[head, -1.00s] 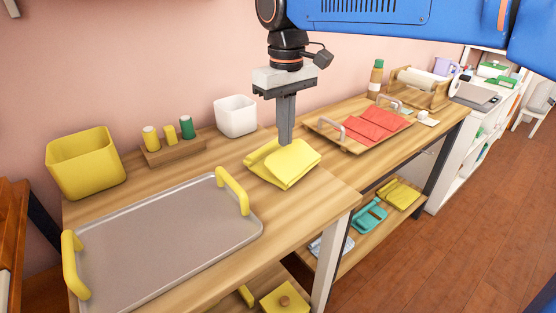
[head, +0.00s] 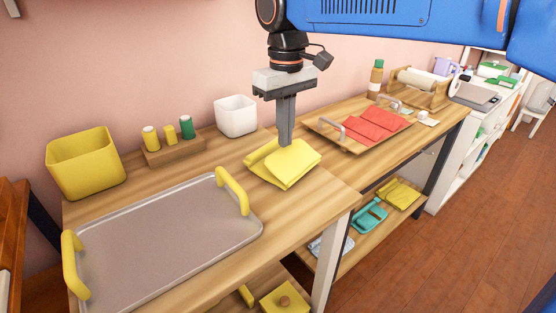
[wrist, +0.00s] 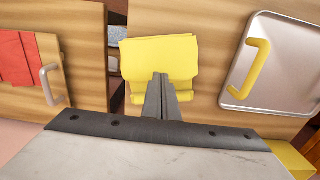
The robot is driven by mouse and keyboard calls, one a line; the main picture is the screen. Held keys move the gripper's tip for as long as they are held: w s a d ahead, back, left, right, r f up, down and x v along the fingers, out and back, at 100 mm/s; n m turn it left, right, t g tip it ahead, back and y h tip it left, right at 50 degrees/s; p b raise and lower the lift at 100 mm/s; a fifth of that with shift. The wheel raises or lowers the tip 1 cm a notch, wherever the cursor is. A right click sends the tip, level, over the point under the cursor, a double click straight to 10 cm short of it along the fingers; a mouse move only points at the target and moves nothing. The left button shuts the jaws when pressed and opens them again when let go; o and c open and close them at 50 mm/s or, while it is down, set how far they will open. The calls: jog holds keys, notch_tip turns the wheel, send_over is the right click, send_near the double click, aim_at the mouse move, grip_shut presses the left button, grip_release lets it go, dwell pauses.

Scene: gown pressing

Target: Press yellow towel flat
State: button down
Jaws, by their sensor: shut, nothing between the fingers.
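The folded yellow towel (head: 291,166) lies on the wooden table, right of the grey tray. Its layers are stacked, with one folded edge showing at the left. My gripper (head: 286,143) is shut and points straight down, its fingertips at the towel's back edge; they look in contact with it. In the wrist view, the towel (wrist: 160,62) lies beyond my closed fingers (wrist: 161,78), which hide part of its middle. Nothing is held between the fingers.
A grey tray with yellow handles (head: 165,245) lies at the left. A yellow bin (head: 85,165), a spool rack (head: 175,150) and a white container (head: 235,116) stand behind. A wooden tray with red cloths (head: 350,145) lies on the right table.

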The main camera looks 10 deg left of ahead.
jog(key=shift+f, duration=1.5)
jog(key=shift+r, duration=4.05)
